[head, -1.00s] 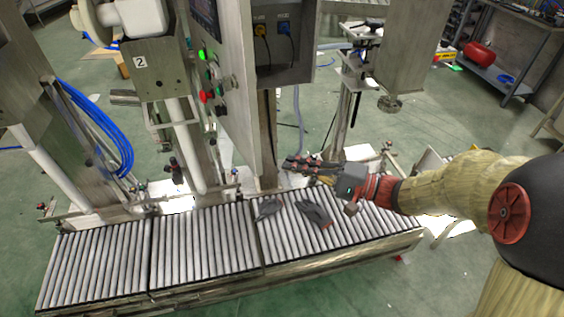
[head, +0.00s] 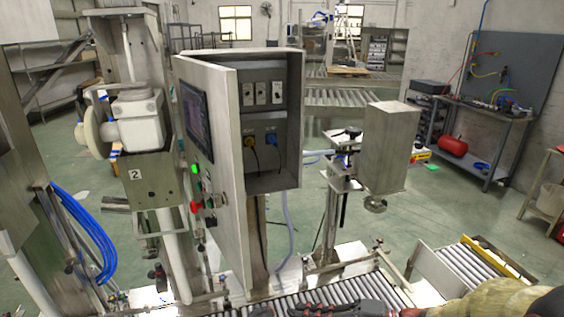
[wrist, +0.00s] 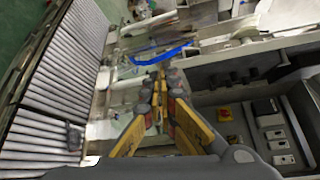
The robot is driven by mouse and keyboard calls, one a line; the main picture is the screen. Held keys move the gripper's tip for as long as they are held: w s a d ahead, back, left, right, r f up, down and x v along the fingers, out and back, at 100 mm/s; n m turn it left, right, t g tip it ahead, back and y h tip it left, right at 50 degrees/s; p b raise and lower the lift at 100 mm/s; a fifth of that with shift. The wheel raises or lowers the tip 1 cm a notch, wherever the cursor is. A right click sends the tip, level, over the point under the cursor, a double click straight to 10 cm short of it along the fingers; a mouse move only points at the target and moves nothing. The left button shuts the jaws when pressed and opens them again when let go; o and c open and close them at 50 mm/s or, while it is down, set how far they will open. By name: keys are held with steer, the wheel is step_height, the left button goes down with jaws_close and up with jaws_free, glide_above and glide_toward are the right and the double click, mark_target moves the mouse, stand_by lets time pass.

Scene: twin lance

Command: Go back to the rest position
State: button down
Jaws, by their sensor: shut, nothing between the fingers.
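My gripper (wrist: 161,84) shows in the wrist view with its yellow-sided fingers closed together and nothing between them. In the head view only the dark top of my gripper (head: 350,308) shows at the bottom edge, over the roller conveyor (head: 262,308). My arm (head: 490,300) enters from the bottom right, mostly cut off by the frame. In the wrist view the open control cabinet (wrist: 240,98) is at the right, close beside the fingers. The conveyor rollers (wrist: 60,75) run along the left.
The cabinet door (head: 222,150) stands open left of its box. A metal post with a box head (head: 385,145) stands right of it. Blue hoses (head: 85,235) hang at the left. A workbench (head: 485,112) is at the back right. Green floor (head: 425,205) is clear before it.

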steer(key=s+d+f+g+h, duration=0.2)
steer(key=s+f+g+h, duration=0.3)
steer(key=s, duration=0.4)
steer(key=s+d+f+n+h, duration=0.1)
steer(key=s+d+n+h, duration=0.1)
steer(key=s+d+h, duration=0.35)
steer(key=w+d+r+n+t+h, duration=0.1)
steer(key=d+r+n+t+h, duration=0.3)
steer(key=r, duration=0.8)
steer(key=shift+d+r+t+h, duration=0.35)
steer(key=shift+d+t+h, duration=0.2)
steer(key=shift+d+t, duration=0.45)
steer(key=shift+a, duration=0.15)
